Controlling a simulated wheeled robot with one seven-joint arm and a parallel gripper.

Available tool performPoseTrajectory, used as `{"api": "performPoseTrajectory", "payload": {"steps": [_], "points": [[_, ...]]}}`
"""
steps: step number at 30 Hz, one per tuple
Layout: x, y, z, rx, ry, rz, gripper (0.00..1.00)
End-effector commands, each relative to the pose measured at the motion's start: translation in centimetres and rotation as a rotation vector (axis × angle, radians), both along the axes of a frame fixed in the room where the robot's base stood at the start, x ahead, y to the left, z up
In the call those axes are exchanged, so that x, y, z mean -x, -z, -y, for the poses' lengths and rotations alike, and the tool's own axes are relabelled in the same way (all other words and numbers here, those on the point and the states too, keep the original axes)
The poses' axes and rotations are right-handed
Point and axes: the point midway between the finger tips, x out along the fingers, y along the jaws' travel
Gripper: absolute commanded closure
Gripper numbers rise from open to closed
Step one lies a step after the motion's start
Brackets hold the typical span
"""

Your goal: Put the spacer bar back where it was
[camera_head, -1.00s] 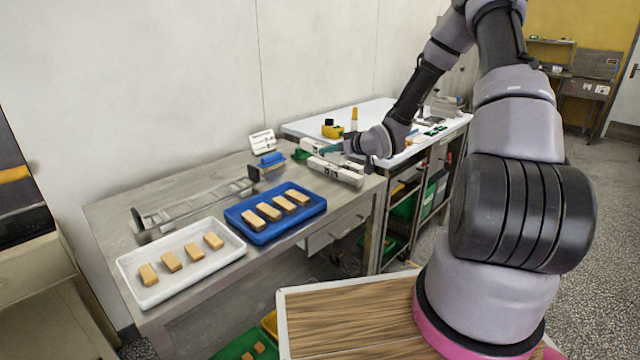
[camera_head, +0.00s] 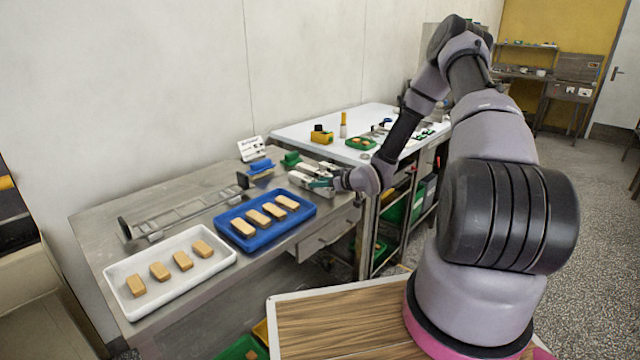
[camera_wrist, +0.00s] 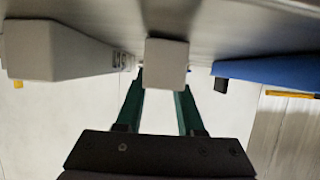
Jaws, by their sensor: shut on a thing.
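My gripper (camera_wrist: 162,88), with green fingers, is shut on a pale spacer bar in the wrist view. The bar's square end (camera_wrist: 167,62) shows between and beyond the fingertips, with the steel table surface (camera_wrist: 220,22) behind it. In the head view my gripper (camera_head: 322,183) is low over the right end of the steel table, beside the blue tray (camera_head: 232,232). The held bar is hard to tell apart there from the pale block (camera_head: 298,178) beside it. A pale block (camera_wrist: 60,52) also shows left of the bar in the wrist view.
The blue tray and a white tray (camera_head: 137,312) hold tan bars. A metal mesh frame (camera_head: 180,215) lies behind them. A blue object (camera_head: 261,167), a green object (camera_head: 291,159) and a small sign (camera_head: 252,148) stand at the back. A white-topped table (camera_head: 300,134) adjoins on the right.

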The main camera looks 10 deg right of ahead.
Motion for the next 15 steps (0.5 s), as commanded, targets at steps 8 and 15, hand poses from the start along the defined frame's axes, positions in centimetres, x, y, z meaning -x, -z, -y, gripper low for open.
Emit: {"api": "performPoseTrajectory", "payload": {"steps": [8,15], "points": [[0.01,0.26,-0.03,-0.001,0.000,-0.001,0.59],[0.01,0.20,-0.02,-0.001,0.000,-0.001,0.33]]}}
